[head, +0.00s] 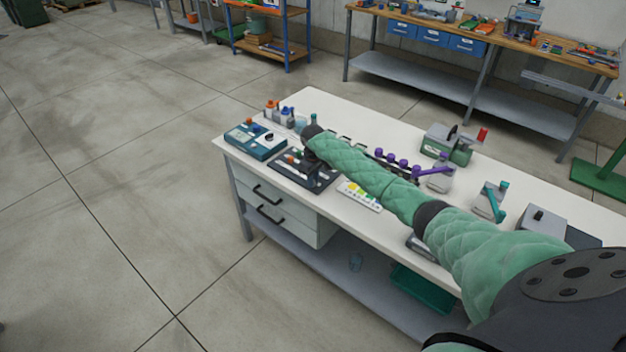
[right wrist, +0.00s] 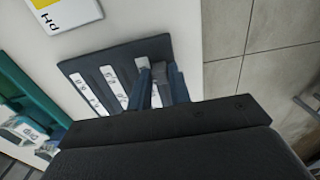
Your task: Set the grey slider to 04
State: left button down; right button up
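The dark slider panel (right wrist: 88,68) shows in the right wrist view, with several slots beside white scale strips. In the head view the panel (head: 318,182) lies near the table's front edge, partly behind my right arm. My right gripper (right wrist: 158,76) is down over the panel's right part, with its two dark blue fingers apart on either side of a small grey knob, apparently the grey slider (right wrist: 158,72). Whether the fingers press on it cannot be told. The scale numbers are too small to read. In the head view the right gripper (head: 309,160) is over the panel. My left gripper is not in view.
A white card with yellow (right wrist: 68,12) lies beside the panel. Purple-knobbed valves (head: 398,162) and a green pump unit (head: 447,146) stand farther along the white table (head: 345,112).

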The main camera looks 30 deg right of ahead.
jog(key=o, duration=0.4)
jog(key=shift+s+d, duration=0.15)
jog(key=shift+s, duration=0.05)
jog(key=shift+w, duration=0.1)
jog(key=shift+r+b, duration=0.3)
notch_tip(320, 180, up, 6)
jog(key=shift+f+b, duration=0.1)
jog(key=shift+b, duration=1.05)
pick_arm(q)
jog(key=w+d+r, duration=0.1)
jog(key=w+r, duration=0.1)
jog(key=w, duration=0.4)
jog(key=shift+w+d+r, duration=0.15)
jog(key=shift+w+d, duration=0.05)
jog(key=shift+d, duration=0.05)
pick_arm(e)
jog(key=shift+r, duration=0.7)
